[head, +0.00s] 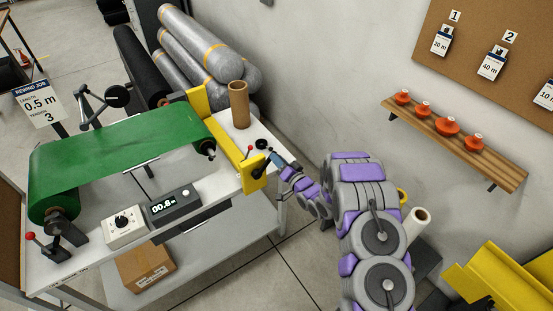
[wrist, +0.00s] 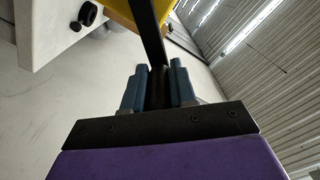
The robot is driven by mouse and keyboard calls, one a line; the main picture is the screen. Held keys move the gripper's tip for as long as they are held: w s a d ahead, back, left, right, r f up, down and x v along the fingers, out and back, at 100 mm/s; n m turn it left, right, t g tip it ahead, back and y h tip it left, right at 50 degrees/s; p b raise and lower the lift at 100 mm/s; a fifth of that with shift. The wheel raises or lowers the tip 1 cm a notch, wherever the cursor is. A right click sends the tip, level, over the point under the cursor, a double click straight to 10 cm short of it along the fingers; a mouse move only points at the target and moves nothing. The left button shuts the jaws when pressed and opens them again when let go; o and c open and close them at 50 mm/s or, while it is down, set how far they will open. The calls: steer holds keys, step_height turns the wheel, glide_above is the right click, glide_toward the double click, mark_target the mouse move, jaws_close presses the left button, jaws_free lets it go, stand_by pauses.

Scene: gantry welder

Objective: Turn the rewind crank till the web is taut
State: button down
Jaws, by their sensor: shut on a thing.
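The green web (head: 120,150) spans the bench from a roll at the front left to the yellow frame at the right. It looks mostly flat; I cannot tell how taut it is. The rewind crank is at the yellow end plate (head: 253,172), mostly hidden by the plate and my gripper in the head view. My gripper (head: 276,157) reaches the right end of the bench. In the wrist view its blue jaws (wrist: 159,88) are shut on a dark bar of the crank (wrist: 150,35). The crank's far end is out of view.
A sign (head: 41,103) reads 0.5 m, tension 3. A counter (head: 173,202) and a dial box (head: 125,225) sit at the bench front. A cardboard tube (head: 238,105) stands near the crank. A wall shelf (head: 455,143) holds several orange items.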

steer(key=shift+f, duration=0.15)
steer(key=c, duration=0.9)
jaws_free()
steer(key=shift+d, duration=0.1)
steer(key=v, duration=1.7)
steer(key=shift+p, duration=0.3)
steer(key=shift+s+d, duration=0.1)
